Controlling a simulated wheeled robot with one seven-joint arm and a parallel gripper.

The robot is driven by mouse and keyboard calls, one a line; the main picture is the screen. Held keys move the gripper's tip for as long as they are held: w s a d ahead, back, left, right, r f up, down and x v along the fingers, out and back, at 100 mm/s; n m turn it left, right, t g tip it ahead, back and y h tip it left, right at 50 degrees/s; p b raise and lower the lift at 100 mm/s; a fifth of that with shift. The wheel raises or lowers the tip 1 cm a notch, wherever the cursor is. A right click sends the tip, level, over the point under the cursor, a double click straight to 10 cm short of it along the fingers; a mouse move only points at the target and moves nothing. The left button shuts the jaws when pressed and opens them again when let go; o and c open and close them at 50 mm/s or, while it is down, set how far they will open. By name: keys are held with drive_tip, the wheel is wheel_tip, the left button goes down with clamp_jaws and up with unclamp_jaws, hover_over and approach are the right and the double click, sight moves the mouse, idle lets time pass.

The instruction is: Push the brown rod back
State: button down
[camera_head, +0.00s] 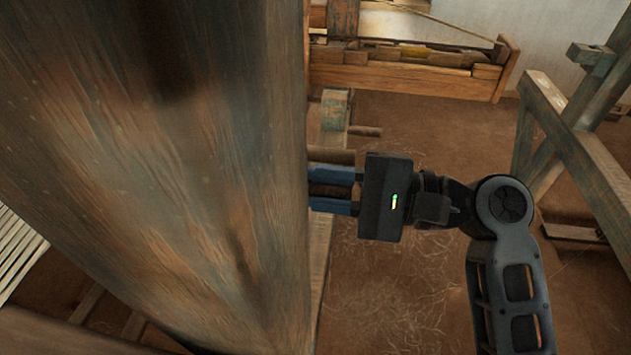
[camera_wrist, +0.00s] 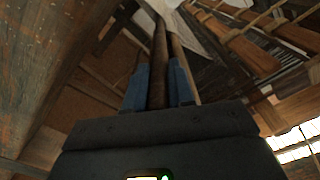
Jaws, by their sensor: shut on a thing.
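The brown rod (camera_wrist: 158,62) runs away from my gripper between its two blue fingers in the wrist view. In the head view a short piece of the brown rod (camera_head: 330,190) shows between the fingers. My gripper (camera_head: 333,189) is shut on it, just right of a large wooden post. The rest of the rod is hidden behind that post in the head view. My gripper (camera_wrist: 158,88) also shows in the wrist view, with one finger on each side of the rod.
The thick wooden post (camera_head: 200,170) fills the left of the head view, close to the fingertips. Another rod (camera_head: 332,155) lies just beyond my gripper. A wooden loom frame (camera_head: 410,75) stands at the back, and slanted beams (camera_head: 575,155) stand at right. Bare earth floor lies below.

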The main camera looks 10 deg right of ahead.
drive_tip(key=s, duration=0.1)
drive_tip(key=s+a+p, duration=0.1)
drive_tip(key=s, duration=0.2)
drive_tip(key=shift+s+a+f+p, duration=0.1)
drive_tip(key=shift+s+a+p, duration=0.05)
drive_tip(key=shift+a+p, duration=0.2)
drive_tip(key=c, duration=1)
unclamp_jaws()
drive_tip(key=shift+o, duration=0.2)
